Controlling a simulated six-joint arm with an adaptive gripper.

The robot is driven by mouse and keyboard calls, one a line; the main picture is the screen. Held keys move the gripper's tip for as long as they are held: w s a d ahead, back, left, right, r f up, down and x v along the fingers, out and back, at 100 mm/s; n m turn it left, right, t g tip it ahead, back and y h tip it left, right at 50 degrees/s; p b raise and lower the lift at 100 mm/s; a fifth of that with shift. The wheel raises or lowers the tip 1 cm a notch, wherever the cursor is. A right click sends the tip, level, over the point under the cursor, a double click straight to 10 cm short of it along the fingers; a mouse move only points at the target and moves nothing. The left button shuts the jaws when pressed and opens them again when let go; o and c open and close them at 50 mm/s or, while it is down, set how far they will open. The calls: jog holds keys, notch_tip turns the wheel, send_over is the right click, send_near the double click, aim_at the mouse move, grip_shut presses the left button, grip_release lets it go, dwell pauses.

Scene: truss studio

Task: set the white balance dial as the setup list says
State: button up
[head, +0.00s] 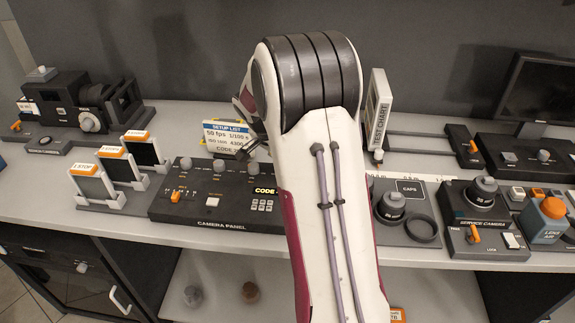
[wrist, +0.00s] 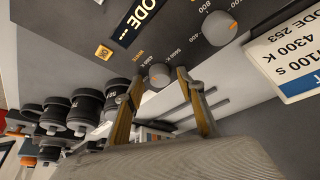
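The setup list card (head: 226,138) stands behind the camera panel (head: 165,208) and reads 50 fps, 1/100 s, an ISO line and 4300 K; 4300 K and CODE 253 also show on the card in the wrist view (wrist: 292,50). The white balance dial (wrist: 159,75) is a grey knob beside kelvin labels; its pointer setting is too small to tell. My arm hides most of the gripper in the head view.
A neighbouring dial (wrist: 219,28) with an orange mark has labels 400 and 800. The CODE display (head: 265,190) and keypad (head: 267,203) lie close by on the panel. Framed filters (head: 96,187) stand left; a test chart (head: 377,112) stands right of my arm.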

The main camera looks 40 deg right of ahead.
jog(key=v, duration=0.7)
jog(key=shift+r, duration=0.25)
jog(key=shift+n, duration=0.3)
dwell(0.4)
jog(key=s+a+f+n, duration=0.2)
jog(key=n, duration=0.1)
jog(key=shift+s+g+y, duration=0.1)
jog(key=shift+g+y, duration=0.2)
jog(key=shift+y, duration=0.1)
jog(key=shift+s+a+n+y, duration=0.3)
jog(key=shift+s+a+n, duration=0.7)
jog(key=shift+s+a, duration=0.2)
jog(key=s+a+r+n+t+y, duration=0.1)
jog(key=s+a+r+n, duration=0.4)
jog(key=s+a, duration=0.5)
jog(key=s+a+r+n+t+y, duration=0.2)
jog(key=s+a+r+n+t, duration=0.2)
jog(key=s+a, duration=0.7)
jog(key=shift+a+r+n, duration=0.35)
jog(key=shift+r+n, duration=0.35)
jog(key=shift+r, duration=0.1)
